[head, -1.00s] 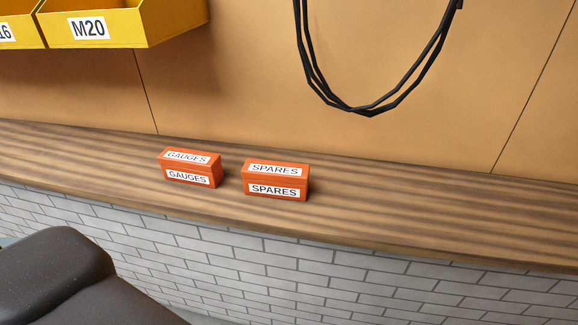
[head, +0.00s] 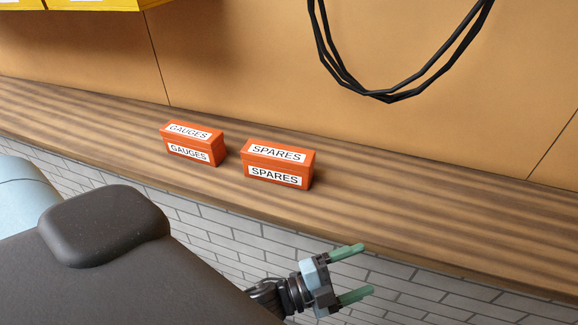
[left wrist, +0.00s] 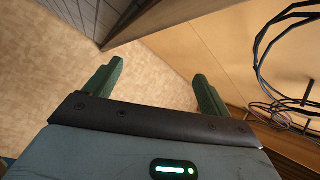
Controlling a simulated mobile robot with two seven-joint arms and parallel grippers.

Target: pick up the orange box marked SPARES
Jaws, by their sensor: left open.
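The orange box marked SPARES (head: 277,164) sits upright on the wooden shelf (head: 420,200), with white labels on its top and front. A similar orange box marked GAUGES (head: 193,143) stands to its left, a small gap apart. My left gripper (head: 357,272) is open and empty, in front of and below the shelf edge, to the lower right of the SPARES box. In the left wrist view its two green fingers (left wrist: 155,85) are spread with nothing between them. Neither box shows in that view. My right gripper is not in view.
A black cable loop (head: 395,97) hangs on the tan wall behind the shelf, right of the boxes. Yellow bins (head: 90,4) are at the upper left. The shelf right of the SPARES box is clear. A grey brick wall (head: 400,285) lies below.

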